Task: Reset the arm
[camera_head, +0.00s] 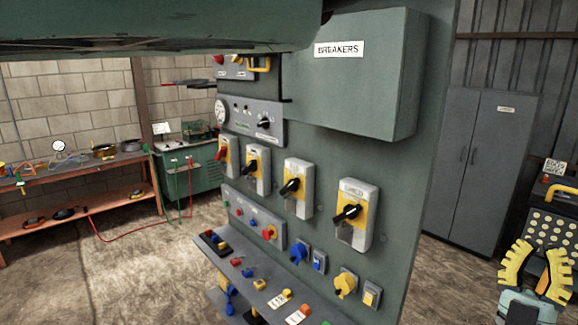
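My gripper (537,262) shows at the lower right corner, its two yellow ribbed fingers pointing up and spread apart. It is open, and I see nothing between the fingers. Its grey-blue body (527,308) is cut off by the bottom edge of the picture.
The panel carries a breaker box (345,80) and several rotary switches (350,213). A black-and-yellow unit (553,225) appears behind the gripper. A grey cabinet (487,170) stands at the back right. A workbench (85,175) is at the left, beyond open floor (150,275).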

